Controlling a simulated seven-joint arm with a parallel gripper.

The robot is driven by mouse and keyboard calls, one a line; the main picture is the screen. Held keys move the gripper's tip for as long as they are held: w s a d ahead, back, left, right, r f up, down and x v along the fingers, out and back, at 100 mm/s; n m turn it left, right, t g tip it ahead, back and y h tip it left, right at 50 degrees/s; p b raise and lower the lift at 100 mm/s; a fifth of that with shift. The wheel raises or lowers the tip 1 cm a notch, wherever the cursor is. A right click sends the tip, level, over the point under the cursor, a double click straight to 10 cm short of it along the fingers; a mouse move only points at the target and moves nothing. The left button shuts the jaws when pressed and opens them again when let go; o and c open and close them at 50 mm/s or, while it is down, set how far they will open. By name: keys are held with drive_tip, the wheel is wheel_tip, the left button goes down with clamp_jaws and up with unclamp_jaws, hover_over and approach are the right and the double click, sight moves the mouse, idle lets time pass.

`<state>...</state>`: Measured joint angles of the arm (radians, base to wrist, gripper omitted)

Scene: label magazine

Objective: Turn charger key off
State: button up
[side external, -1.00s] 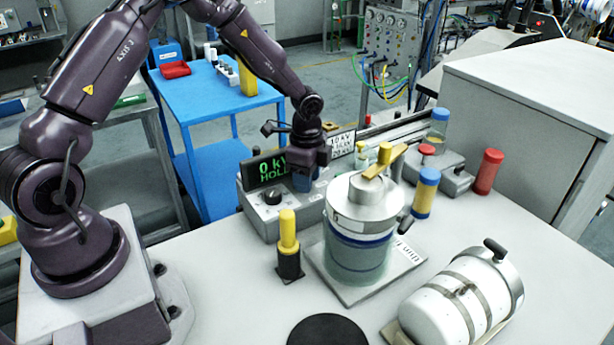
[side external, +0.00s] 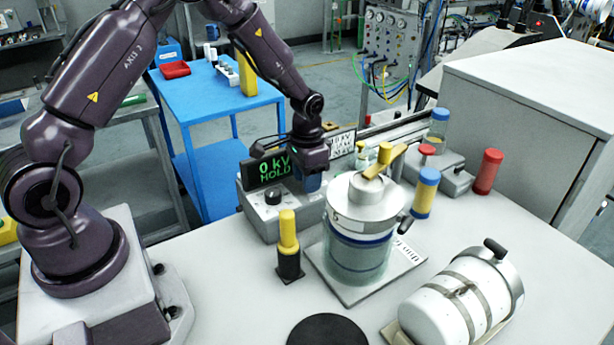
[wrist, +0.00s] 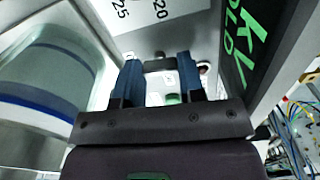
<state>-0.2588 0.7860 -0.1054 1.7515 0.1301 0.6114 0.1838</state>
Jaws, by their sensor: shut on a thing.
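The charger (side external: 258,215) is a grey box with a black knob, and its screen (side external: 268,170) reads "0 kV HOLD" in green. My gripper (side external: 308,183) points down over the right part of the charger, behind the jar. In the wrist view, the two blue fingers of my gripper (wrist: 160,82) stand on either side of a small dark grey bar, the charger key (wrist: 158,65), and are shut on it. The key is hidden in the side view, and its exact angle is hard to tell.
A large metal-topped jar (side external: 360,235) with a yellow handle stands close to the right of my gripper. A yellow-and-black tool (side external: 289,245) stands in front of the charger. A white strapped cylinder (side external: 462,300) lies at the front right.

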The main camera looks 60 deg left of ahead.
drive_tip(key=shift+n, duration=0.7)
drive_tip(key=o, duration=0.9)
drive_tip(key=shift+o, duration=0.2)
wheel_tip(320, 180, up, 13)
